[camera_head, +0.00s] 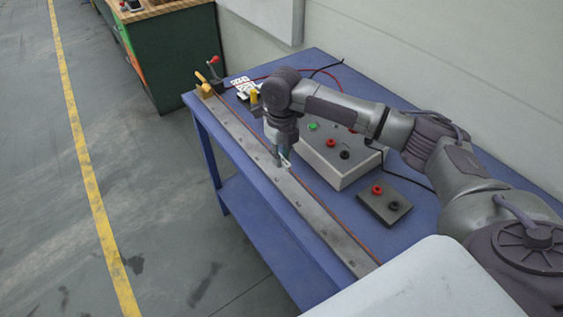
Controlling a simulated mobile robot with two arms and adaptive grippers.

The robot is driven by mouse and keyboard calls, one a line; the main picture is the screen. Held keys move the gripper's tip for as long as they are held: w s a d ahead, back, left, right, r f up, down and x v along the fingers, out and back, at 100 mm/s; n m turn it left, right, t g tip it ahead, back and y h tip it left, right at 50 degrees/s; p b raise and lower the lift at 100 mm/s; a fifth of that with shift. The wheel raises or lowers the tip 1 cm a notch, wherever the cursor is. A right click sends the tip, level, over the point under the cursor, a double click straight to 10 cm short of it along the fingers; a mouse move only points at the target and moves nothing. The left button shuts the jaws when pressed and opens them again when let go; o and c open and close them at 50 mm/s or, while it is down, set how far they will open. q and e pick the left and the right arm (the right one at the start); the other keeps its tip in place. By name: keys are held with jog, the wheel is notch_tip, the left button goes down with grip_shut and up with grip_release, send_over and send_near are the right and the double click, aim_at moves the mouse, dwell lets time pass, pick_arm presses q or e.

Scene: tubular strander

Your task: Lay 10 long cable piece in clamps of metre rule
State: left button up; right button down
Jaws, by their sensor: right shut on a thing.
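The metre rule (325,230) is a long grey bar along the front edge of the blue table. A thin reddish-brown cable piece (335,218) runs along the bar's back side. At the bar's far end are a yellow clamp part (204,86) and a clamp with a red-tipped handle (215,72). The near end of the bar is cut off by a pale surface in front. My right gripper (281,160) points down over the middle of the bar and is shut on the cable piece; its fingertips are small and the contact is hard to make out. My left gripper is out of view.
Behind the bar a grey box (340,175) with coloured knobs and a small dark box (384,206) with red and black terminals stand on the blue table (425,215). Loose red and black leads lie at the back. A green cabinet (170,60) stands beyond the far end.

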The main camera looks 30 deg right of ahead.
notch_tip(320, 180, down, 3)
jog(key=shift+w+f+p, duration=0.1)
jog(key=shift+f+p, duration=0.05)
jog(key=shift+p, duration=0.2)
jog(key=c, duration=1.1)
grip_release()
jog(key=shift+f, duration=0.15)
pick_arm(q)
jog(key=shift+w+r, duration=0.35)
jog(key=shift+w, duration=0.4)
pick_arm(e)
jog(key=shift+r, duration=0.6)
pick_arm(q)
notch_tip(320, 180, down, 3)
jog(key=b, duration=0.2)
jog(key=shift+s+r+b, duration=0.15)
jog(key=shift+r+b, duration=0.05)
jog(key=shift+b, duration=0.15)
pick_arm(e)
notch_tip(320, 180, up, 11)
